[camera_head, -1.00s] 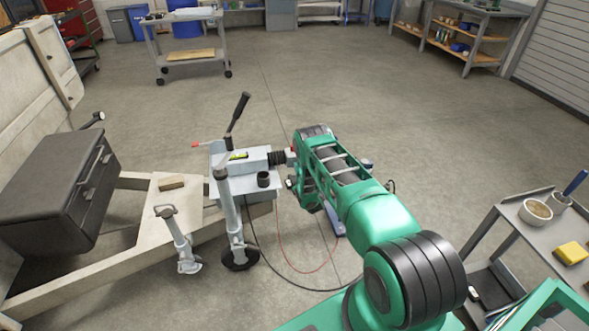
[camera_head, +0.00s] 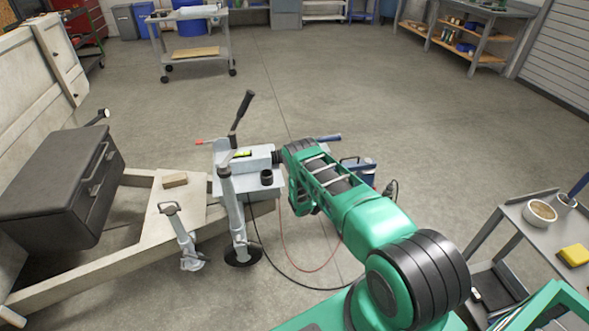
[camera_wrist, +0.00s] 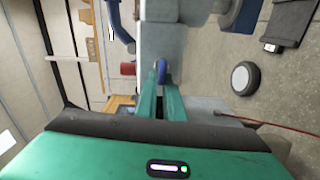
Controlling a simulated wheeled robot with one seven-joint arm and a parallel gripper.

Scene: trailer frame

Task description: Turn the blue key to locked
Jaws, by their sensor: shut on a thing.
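The blue key (camera_wrist: 161,70) shows in the wrist view as a small rounded blue head between my fingertips, against a grey metal housing (camera_wrist: 160,42). My gripper (camera_wrist: 161,82) is shut on it, with green fingers on both sides. The key's shaft and any lock marks are hidden. In the head view the grey hitch housing (camera_head: 232,187) stands at the trailer's nose. My arm reaches its right side there and hides the key and fingertips.
A black lever (camera_head: 241,108) stands up from the hitch. The jack post (camera_head: 233,215) and a smaller stand (camera_head: 181,240) are in front. A black box (camera_head: 55,190) sits on the trailer frame. Cables hang below the hitch. A grey cart (camera_head: 540,232) is at right. Open floor lies behind.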

